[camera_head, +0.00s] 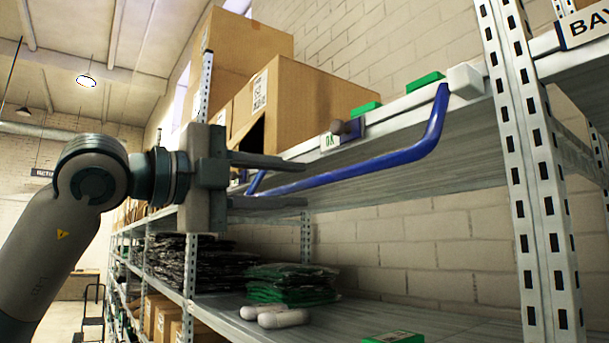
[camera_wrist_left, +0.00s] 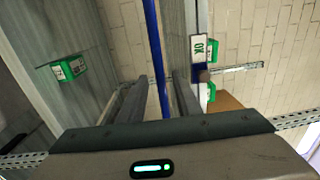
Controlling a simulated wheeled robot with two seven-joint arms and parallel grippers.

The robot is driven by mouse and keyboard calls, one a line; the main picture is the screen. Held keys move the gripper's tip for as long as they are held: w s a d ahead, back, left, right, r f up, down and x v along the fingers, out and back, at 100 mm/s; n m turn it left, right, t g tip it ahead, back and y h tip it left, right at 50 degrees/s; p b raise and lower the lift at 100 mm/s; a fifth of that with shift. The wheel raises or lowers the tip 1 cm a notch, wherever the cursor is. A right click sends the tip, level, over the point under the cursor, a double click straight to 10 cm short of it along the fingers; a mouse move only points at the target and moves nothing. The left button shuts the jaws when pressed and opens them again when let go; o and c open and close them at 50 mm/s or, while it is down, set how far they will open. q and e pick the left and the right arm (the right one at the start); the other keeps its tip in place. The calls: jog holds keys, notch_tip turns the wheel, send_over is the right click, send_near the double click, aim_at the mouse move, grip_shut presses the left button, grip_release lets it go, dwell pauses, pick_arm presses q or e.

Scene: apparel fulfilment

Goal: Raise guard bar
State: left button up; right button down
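The guard bar (camera_head: 375,165) is a blue tube along the front of the upper shelf. It hangs below the shelf edge, and its right arm rises to a white bracket (camera_head: 465,81). My left gripper (camera_head: 303,183) is at the bar's left part, with its fingers pointing right. The fingers are apart, one above and one below the bar in the head view. In the left wrist view the blue bar (camera_wrist_left: 154,55) runs between the two fingers, with gaps visible on both sides. My right gripper is not in view.
Cardboard boxes (camera_head: 310,102) stand on the upper shelf. A white OK label (camera_head: 329,141) and a dark knob (camera_head: 337,127) are on its edge. The lower shelf holds bagged garments (camera_head: 290,285) and white rolls (camera_head: 282,318). A perforated upright (camera_head: 535,170) stands at right.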

aim_at(299, 185)
pick_arm(q)
jog(key=shift+p+x, duration=0.6)
jog(key=shift+x, duration=1.05)
grip_shut()
